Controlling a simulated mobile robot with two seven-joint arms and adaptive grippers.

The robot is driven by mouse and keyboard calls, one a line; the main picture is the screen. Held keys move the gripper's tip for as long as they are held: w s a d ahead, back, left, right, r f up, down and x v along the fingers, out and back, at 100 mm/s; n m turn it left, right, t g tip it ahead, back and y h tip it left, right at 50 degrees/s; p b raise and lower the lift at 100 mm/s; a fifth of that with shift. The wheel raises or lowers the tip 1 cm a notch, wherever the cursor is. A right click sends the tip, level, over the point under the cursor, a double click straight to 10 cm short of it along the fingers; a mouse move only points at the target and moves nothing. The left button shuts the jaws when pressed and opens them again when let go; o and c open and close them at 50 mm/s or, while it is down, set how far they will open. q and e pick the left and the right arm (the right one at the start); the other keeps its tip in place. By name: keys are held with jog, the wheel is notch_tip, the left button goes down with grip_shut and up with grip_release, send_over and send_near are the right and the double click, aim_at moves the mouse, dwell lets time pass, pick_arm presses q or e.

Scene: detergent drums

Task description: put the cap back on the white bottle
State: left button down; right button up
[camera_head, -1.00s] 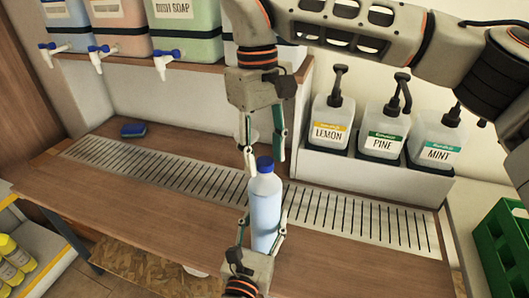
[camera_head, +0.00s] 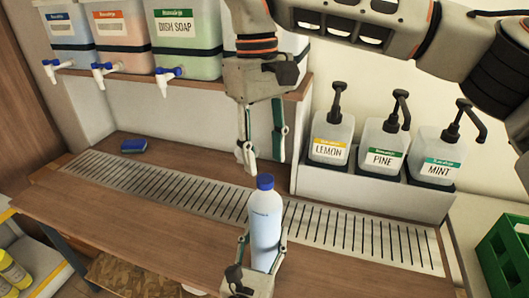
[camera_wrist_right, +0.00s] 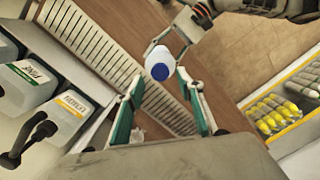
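The white bottle (camera_head: 264,230) stands upright in the head view, with the blue cap (camera_head: 265,182) sitting on its top. My left gripper (camera_head: 262,246) is shut around the bottle's lower part from the front. My right gripper (camera_head: 264,163) hangs above the cap with its two fingers apart and nothing between them. The right wrist view looks down on the blue cap (camera_wrist_right: 160,72) and the bottle's white shoulder, beyond the open fingertips (camera_wrist_right: 165,90). Whether the cap is fully tight cannot be told.
A slotted metal drain strip (camera_head: 150,188) runs along the wooden counter (camera_head: 120,225). Pump bottles labelled lemon (camera_head: 330,138), pine (camera_head: 384,147) and mint (camera_head: 440,155) stand at right. Drums with taps (camera_head: 188,40) stand on a shelf behind. A blue sponge (camera_head: 134,145) lies at left; a green crate (camera_head: 505,255) is far right.

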jog(key=n, duration=0.5)
jog(key=shift+r+n, duration=0.2)
jog(key=shift+n, duration=0.2)
jog(key=n, duration=0.5)
jog(key=shift+r, duration=0.2)
jog(key=n, duration=0.5)
jog(key=shift+r+n+t, duration=0.2)
jog(key=shift+n+t, duration=0.1)
jog(key=shift+n, duration=0.1)
jog(key=n, duration=0.5)
jog(key=shift+r, duration=0.2)
jog(key=n, duration=0.5)
jog(key=shift+r+n+y, duration=0.2)
jog(key=shift+n+y, duration=0.1)
jog(key=shift+n, duration=0.1)
jog(key=n, duration=0.5)
jog(key=shift+r, duration=0.2)
jog(key=n, duration=0.5)
jog(key=shift+r+n, duration=0.2)
jog(key=shift+n, duration=0.2)
jog(key=n, duration=0.4)
jog(key=shift+s+r+t, duration=0.1)
jog(key=shift+r+t, duration=0.1)
jog(key=shift+t, duration=0.1)
